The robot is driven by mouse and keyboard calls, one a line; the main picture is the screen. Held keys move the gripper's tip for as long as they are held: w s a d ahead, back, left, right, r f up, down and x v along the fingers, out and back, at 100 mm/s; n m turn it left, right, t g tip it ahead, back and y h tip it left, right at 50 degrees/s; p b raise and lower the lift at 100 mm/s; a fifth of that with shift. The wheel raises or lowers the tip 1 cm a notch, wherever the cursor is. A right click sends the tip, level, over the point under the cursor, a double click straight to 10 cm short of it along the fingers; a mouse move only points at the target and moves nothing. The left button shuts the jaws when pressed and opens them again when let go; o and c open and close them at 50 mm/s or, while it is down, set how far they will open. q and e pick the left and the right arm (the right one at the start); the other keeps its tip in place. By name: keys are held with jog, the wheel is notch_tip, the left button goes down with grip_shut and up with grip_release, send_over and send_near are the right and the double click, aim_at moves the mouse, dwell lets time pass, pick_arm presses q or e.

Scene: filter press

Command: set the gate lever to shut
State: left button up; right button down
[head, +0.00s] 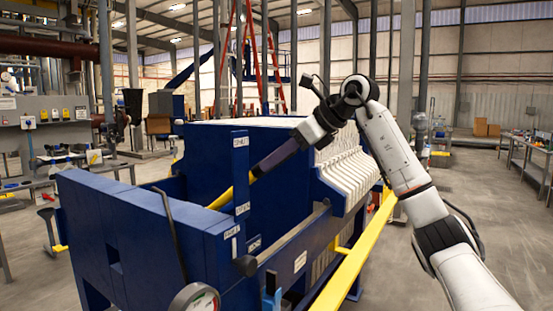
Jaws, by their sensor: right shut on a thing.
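Right of the plate, the bar runs into a dark, purple-grey stretch. My right gripper (298,143) is at the upper end of this stretch, shut on the lever. Its fingertips are too small to make out. My left gripper is not in view.
The blue press with its white plate pack (350,160) fills the middle. A yellow rail (350,262) runs along its right side. Open floor lies to the right.

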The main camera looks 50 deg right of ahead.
jog(key=c, duration=1.8)
grip_release()
jog(key=shift+w+r, duration=0.1)
jog(key=shift+r, duration=0.4)
jog(key=o, duration=0.4)
jog(key=shift+f, duration=0.1)
jog(key=shift+c, duration=0.2)
jog(key=shift+o, duration=0.2)
jog(key=shift+w+f, duration=0.1)
jog(key=v, duration=1)
jog(key=shift+s, duration=0.25)
jog(key=shift+f, duration=0.1)
